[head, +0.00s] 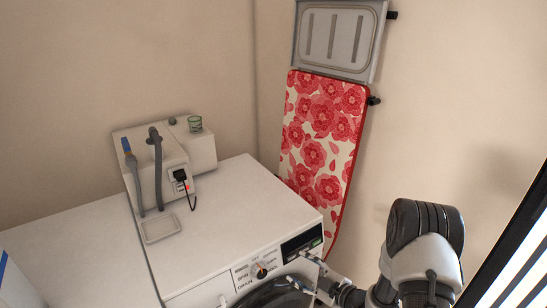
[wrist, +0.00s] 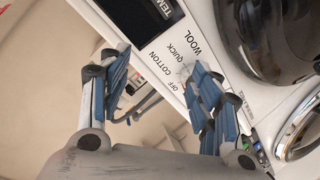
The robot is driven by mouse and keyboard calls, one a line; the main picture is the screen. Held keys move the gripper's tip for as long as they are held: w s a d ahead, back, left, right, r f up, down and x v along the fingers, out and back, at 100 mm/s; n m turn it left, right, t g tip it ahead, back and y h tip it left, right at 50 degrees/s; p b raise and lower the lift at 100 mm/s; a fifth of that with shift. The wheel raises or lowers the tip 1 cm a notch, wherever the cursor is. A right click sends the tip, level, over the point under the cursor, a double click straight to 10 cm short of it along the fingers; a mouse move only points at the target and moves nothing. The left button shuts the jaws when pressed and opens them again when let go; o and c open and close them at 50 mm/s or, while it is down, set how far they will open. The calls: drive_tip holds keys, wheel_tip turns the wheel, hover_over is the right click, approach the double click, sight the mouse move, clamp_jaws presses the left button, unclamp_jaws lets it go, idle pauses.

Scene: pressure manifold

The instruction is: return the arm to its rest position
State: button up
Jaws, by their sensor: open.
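My gripper (head: 298,268) is at the lower right of the head view, in front of the washing machine's control panel (head: 283,257). My arm (head: 425,255) reaches to it from the lower right corner. In the wrist view my gripper (wrist: 156,65) has its two blue-padded fingers spread apart, with nothing held between them. The panel, with the words wool, quick, cotton and off, lies close beyond the fingertips. Whether a fingertip touches the panel I cannot tell.
A white box unit (head: 157,170) with hoses, a black plug and a red light stands at the back. A floral ironing board (head: 322,135) leans by the right wall. The machine's white top (head: 235,210) is mostly clear.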

drive_tip(key=w+d+r+m+h, duration=0.2)
drive_tip(key=d+r+h, duration=0.1)
drive_tip(key=r, duration=0.3)
drive_tip(key=w+d+r+m+h, duration=0.1)
drive_tip(key=d+r+h, duration=0.25)
drive_tip(key=r, duration=0.35)
drive_tip(key=s+d+r+m+g+h, duration=0.2)
drive_tip(key=s+d+r+m+h, duration=0.2)
drive_tip(key=s+r+m, duration=0.5)
drive_tip(key=s+a+r+m+g, duration=0.1)
drive_tip(key=s+a+r, duration=0.1)
drive_tip(key=s, duration=0.7)
drive_tip(key=s+a+r+m+g, duration=0.1)
drive_tip(key=s+a+r+g, duration=0.1)
drive_tip(key=s, duration=0.7)
drive_tip(key=s+a+r+m+g, duration=0.1)
drive_tip(key=s+a+r, duration=0.1)
drive_tip(key=s, duration=0.7)
drive_tip(key=shift+s+r+m+g+y, duration=0.15)
drive_tip(key=shift+r+m+g+y, duration=0.2)
drive_tip(key=shift+r+m, duration=0.1)
drive_tip(key=shift+d, duration=0.1)
